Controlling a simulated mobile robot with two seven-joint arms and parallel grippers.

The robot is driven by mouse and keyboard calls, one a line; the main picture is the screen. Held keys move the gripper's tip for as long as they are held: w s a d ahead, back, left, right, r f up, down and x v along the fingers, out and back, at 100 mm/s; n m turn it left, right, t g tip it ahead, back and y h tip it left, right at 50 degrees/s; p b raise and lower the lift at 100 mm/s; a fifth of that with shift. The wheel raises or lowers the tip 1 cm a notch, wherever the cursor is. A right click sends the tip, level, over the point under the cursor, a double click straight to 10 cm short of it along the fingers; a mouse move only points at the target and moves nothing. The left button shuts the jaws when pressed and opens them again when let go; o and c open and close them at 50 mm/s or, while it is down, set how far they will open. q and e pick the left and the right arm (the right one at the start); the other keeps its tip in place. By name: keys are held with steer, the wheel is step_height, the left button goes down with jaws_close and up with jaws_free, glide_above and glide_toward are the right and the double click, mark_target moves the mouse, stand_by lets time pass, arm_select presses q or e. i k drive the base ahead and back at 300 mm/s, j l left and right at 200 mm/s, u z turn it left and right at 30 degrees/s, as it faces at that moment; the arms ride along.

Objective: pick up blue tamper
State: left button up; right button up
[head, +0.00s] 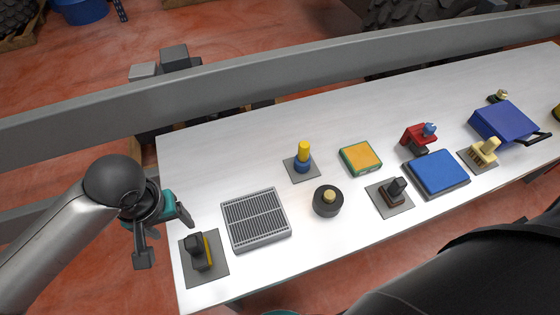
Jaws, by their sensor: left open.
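A blue round piece with an upright yellow handle, which looks like the blue tamper (302,165), stands on a small grey square pad near the middle of the white table (235,142). My left gripper (165,238) is open and empty, its fingers apart beside the table's left edge. It is well to the left of the tamper and lower in the picture. Nothing covers the tamper. My right gripper's fingers do not show.
A ribbed grey tray (256,219) and a black tool on a pad (197,252) lie nearest my left gripper. A black round piece (328,202) and green-orange box (360,158) flank the tamper. A grey beam (300,80) runs behind the table.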

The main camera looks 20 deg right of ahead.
mark_target(302, 161)
steer(key=z, duration=1.35)
